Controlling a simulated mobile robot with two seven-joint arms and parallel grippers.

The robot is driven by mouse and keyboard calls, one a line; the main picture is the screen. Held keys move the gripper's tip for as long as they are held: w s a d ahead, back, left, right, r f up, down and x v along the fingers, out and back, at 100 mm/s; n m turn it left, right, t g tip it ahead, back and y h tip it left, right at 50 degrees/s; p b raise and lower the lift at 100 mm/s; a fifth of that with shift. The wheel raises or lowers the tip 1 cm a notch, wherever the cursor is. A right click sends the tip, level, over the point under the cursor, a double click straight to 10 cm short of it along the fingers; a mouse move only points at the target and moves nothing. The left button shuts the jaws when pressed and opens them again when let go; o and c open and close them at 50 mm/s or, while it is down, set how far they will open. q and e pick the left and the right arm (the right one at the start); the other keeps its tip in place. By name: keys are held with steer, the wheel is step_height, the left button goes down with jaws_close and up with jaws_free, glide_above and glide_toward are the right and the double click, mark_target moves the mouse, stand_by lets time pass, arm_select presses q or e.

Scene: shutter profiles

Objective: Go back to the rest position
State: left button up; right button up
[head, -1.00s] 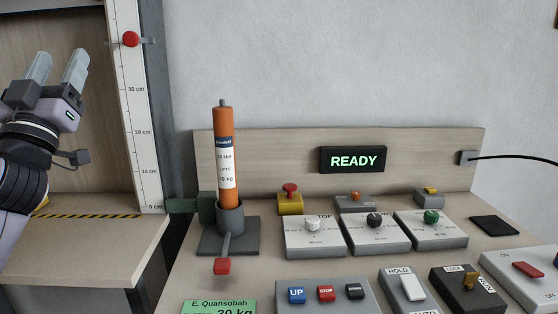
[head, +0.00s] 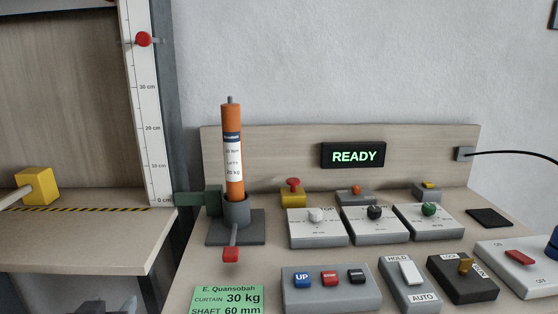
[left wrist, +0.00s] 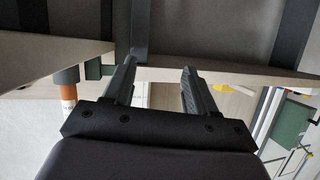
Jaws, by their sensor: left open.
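My left gripper (head: 120,306) shows only as grey fingertips at the bottom edge of the head view, left of the green card. In the left wrist view its two dark fingers (left wrist: 160,80) stand apart with nothing between them. The rest of the left arm is hidden below the head view's frame. My right gripper does not show in either view.
An orange cylinder (head: 232,150) stands upright in a grey holder with a red-tipped lever (head: 231,254). Switch boxes such as the UP/STOP box (head: 330,291) cover the bench. A display (head: 353,156) reads READY. A yellow block (head: 36,186) sits on the left ledge.

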arm_select(q)
steer(key=s+d+f+m+g+h, duration=0.1)
steer(key=s+d+f+g, duration=0.15)
steer(key=s+f, duration=0.4)
steer(key=s+d+f+m+g+h, duration=0.2)
steer(key=s+f+g, duration=0.2)
steer(key=s, duration=0.6)
steer(key=s+d+f+m+g+h, duration=0.1)
steer(key=s+d+f+g, duration=0.1)
steer(key=s+f+g, duration=0.45)
steer(key=w+d+t+h+p, duration=0.1)
steer(key=w+t+p, duration=0.4)
steer(key=t, duration=0.5)
steer(key=d+p, duration=0.1)
steer(key=p, duration=0.1)
steer(key=shift+w+d+r+h+p, duration=0.2)
steer(key=shift+d+r+h+p, duration=0.1)
steer(key=shift+d+p, duration=0.1)
